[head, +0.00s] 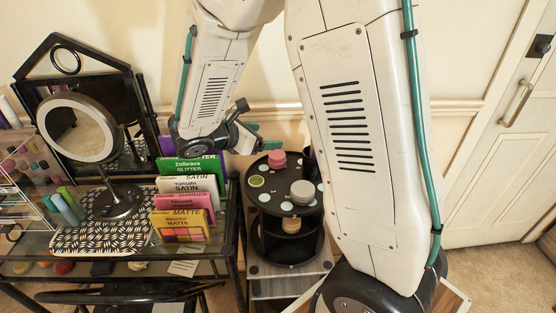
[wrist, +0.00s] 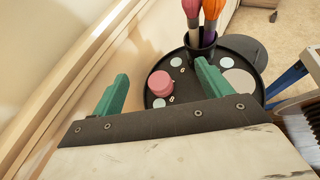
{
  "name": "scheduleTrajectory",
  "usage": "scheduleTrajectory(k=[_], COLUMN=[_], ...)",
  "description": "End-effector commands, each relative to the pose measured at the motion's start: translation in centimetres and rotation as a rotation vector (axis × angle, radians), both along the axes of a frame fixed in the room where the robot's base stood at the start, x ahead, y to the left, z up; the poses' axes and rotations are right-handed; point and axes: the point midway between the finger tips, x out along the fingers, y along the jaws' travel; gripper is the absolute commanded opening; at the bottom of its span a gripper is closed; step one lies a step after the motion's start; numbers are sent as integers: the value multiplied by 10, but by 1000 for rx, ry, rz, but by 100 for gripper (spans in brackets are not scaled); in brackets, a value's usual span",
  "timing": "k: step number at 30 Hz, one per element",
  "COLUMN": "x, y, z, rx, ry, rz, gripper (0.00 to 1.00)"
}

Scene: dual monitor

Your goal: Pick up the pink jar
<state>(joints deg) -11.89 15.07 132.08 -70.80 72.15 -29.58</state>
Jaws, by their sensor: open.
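The pink jar (head: 277,159) stands on the top of a round black tiered stand (head: 262,206), near its back edge, in the head view.
A black cup with brushes (wrist: 201,38) stands beside the pink jar. A desk with palette boxes (head: 180,225) and a round mirror (head: 80,128) is on the left. A wall runs behind.

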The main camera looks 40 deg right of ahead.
Motion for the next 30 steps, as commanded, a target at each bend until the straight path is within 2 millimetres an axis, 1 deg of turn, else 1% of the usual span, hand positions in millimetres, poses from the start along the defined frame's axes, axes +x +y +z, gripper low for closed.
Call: scheduleTrajectory(k=[1, 3, 6, 8, 15, 18, 21, 26, 30], x=[8, 16, 20, 21, 20, 20, 22, 23, 26], y=[2, 4, 5, 5, 5, 5, -5, -14, -33], z=[-7, -13, -22, -31, -81, -97, -100, -104, -112], rx=[-23, -44, -60, -61, -61, -60, -59, -59, -58], ry=[29, 56, 76, 79, 80, 77, 74, 72, 73], rz=[36, 74, 99, 103, 100, 101, 97, 97, 96], gripper=[78, 78, 78, 78, 78, 78, 78, 78, 78])
